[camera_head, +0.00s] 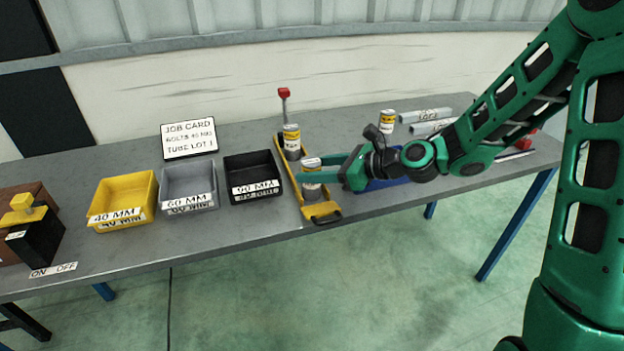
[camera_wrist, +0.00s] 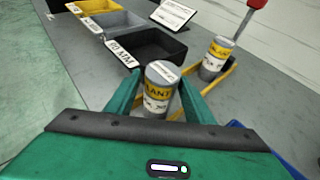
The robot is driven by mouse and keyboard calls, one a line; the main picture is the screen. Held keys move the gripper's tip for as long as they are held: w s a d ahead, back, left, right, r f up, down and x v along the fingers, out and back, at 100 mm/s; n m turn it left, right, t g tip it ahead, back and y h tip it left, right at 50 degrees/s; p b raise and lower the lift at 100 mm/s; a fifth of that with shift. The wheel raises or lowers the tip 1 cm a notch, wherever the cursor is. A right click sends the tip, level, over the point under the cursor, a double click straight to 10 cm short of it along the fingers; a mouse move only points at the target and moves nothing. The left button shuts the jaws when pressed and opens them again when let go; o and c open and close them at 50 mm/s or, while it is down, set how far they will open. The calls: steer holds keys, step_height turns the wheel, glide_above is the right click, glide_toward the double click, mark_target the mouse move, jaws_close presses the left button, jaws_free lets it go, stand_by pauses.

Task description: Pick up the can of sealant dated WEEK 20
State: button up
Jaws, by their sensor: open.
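A grey can with a yellow and white label (camera_head: 311,191) stands upright near the front end of a yellow-edged carrier (camera_head: 322,214). My gripper (camera_head: 318,171) is open around this can, one finger on each side. In the wrist view the can (camera_wrist: 160,90) stands between the green fingers; contact cannot be told. A second similar can (camera_head: 291,141) stands farther back in the carrier, also in the wrist view (camera_wrist: 215,60). A third can (camera_head: 387,122) stands behind my wrist on the right. The week dates are too small to read.
Yellow (camera_head: 125,205), grey (camera_head: 188,190) and black (camera_head: 253,180) bins stand left of the carrier. A red-topped post (camera_head: 284,98) rises at its back. A job card (camera_head: 189,138) stands behind the bins. Pale boxed tubes (camera_head: 405,115) lie right. A switch box (camera_head: 32,232) is far left.

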steer(key=x, duration=0.5)
steer(key=shift+w+a+r, duration=0.1)
steer(key=shift+w+r, duration=0.1)
steer(key=c, duration=1)
steer(key=shift+w, duration=0.1)
